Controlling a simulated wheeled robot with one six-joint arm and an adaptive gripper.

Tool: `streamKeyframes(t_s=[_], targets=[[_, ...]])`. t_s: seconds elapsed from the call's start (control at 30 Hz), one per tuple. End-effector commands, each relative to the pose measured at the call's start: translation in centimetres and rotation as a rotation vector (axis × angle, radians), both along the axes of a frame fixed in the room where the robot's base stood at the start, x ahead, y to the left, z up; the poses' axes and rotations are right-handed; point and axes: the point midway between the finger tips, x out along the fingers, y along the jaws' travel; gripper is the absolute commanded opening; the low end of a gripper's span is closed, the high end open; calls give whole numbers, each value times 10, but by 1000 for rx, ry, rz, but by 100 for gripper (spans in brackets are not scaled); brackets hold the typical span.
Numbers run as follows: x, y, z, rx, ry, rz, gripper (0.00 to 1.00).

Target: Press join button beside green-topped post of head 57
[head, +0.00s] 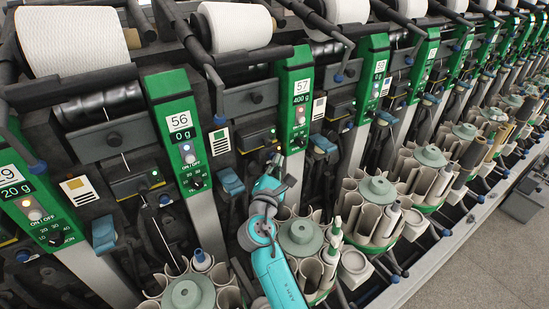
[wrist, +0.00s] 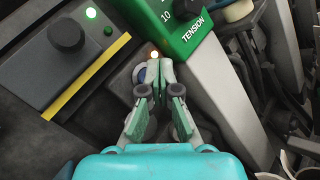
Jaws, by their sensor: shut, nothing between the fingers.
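The green-topped post of head 57 (head: 295,92) stands near the middle of the head view, showing 57 and 400 g. In the wrist view its green top (wrist: 190,25), marked TENSION, is at the upper middle. In the head view my gripper (head: 276,160) is left of the post; contact cannot be told.
A dark box with a black knob (wrist: 66,35) and a yellow stripe (wrist: 86,78) lies left of my fingers. The head 56 post (head: 182,130) stands to the left. Open floor (head: 480,260) lies at lower right.

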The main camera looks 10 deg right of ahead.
Motion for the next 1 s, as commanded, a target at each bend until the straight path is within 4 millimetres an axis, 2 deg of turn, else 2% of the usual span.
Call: streamKeyframes(t_s=[0.37,0.73,1.0], targets=[[-1,0,0,0,1,1,0],[-15,-5,0,2,0,1,0],[-17,-5,0,1,0,0,0]])
